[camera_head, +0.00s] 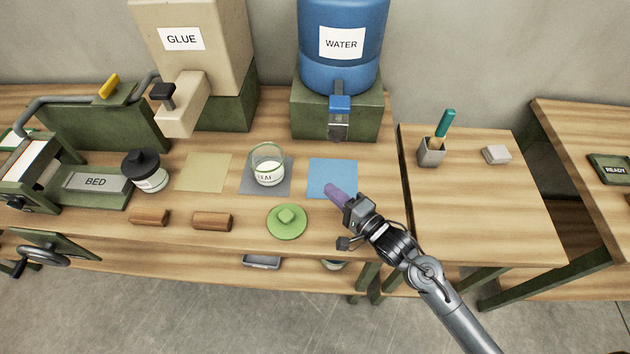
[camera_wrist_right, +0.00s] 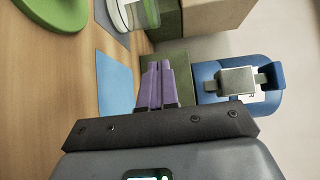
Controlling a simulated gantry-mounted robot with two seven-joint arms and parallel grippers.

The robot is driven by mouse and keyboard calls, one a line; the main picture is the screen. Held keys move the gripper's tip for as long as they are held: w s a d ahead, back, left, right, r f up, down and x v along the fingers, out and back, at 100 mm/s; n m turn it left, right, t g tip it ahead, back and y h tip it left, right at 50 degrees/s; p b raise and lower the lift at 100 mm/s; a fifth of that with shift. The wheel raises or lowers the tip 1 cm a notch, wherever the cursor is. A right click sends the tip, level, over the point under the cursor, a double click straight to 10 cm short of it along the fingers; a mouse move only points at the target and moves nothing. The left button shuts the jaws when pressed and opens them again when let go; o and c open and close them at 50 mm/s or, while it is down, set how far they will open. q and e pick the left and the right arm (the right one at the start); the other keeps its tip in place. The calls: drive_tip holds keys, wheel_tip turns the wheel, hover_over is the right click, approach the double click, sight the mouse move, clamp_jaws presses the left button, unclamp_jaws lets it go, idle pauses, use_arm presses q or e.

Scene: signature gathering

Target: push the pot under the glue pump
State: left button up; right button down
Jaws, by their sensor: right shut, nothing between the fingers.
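The glass pot (camera_head: 268,165) with a white label stands upright and open on the grey mat (camera_head: 251,187). The glue pump (camera_head: 183,103) juts from the beige box labelled GLUE, at the back left. The tan mat (camera_head: 203,172) in front of the pump is empty. My right gripper (camera_head: 331,189) has purple fingers, shut and empty, over the blue mat right of the pot and apart from it. In the right wrist view, the fingers (camera_wrist_right: 158,66) are together, and part of the pot (camera_wrist_right: 146,14) shows at the top. My left gripper is not in view.
A green lid (camera_head: 287,222) lies in front of the pot. A black-capped jar (camera_head: 147,171) stands left of the tan mat. Two brown blocks (camera_head: 211,221) lie near the front edge. The WATER tank (camera_head: 342,70) stands behind the blue mat (camera_head: 344,172). Bare wood separates the tan and grey mats.

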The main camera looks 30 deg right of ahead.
drive_tip(key=shift+w+d+f+b, duration=0.1)
drive_tip(key=shift+w+f+b, duration=0.2)
drive_tip(key=shift+f+b, duration=0.3)
drive_tip(key=shift+w+f+b, duration=0.25)
drive_tip(key=shift+f+b, duration=0.3)
drive_tip(key=shift+w+a+f+t+b, duration=0.1)
drive_tip(key=shift+w+a+t+b, duration=0.2)
drive_tip(key=shift+b, duration=0.1)
drive_tip(key=shift+w, duration=0.6)
drive_tip(key=b, duration=0.2)
approach(282, 162)
drive_tip(key=w, duration=0.1)
drive_tip(key=w+d, duration=0.2)
drive_tip(key=w, duration=0.1)
drive_tip(key=shift+f, duration=0.1)
drive_tip(key=a, duration=0.1)
drive_tip(key=w+a, duration=0.1)
drive_tip(key=shift+w+a, duration=0.3)
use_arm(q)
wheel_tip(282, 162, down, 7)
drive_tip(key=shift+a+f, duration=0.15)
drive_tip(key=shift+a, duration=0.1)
use_arm(e)
drive_tip(key=shift+w+a, duration=0.3)
drive_tip(key=shift+a, duration=0.15)
